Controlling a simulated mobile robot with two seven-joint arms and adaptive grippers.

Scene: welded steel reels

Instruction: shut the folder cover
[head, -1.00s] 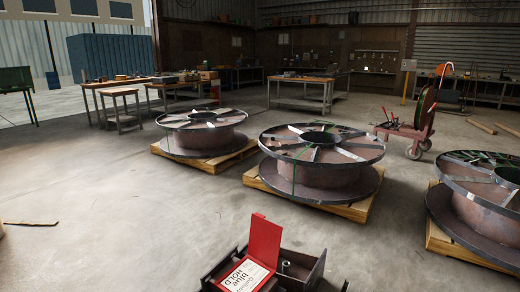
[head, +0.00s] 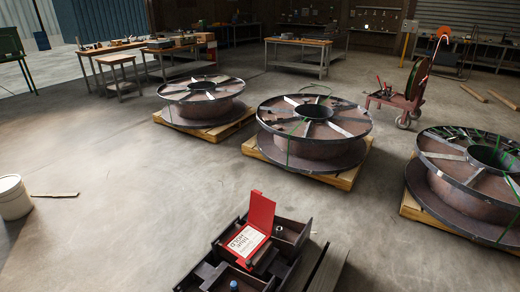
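A red folder stands open at the bottom centre of the head view. Its red cover (head: 262,212) is raised and tilted up. A white printed sheet (head: 245,241) lies in the folder's lower part, with writing that appears upside down or too small to read surely. The folder rests on a dark box-like holder (head: 290,232) with compartments. Neither of my grippers shows in the view.
A small blue-topped item (head: 233,286) stands at the holder's near edge. Steel reels (head: 314,127) sit on wooden pallets (head: 340,181) beyond it. A white bucket (head: 13,197) and a wooden offcut (head: 56,194) are on the floor at left. The floor between is clear.

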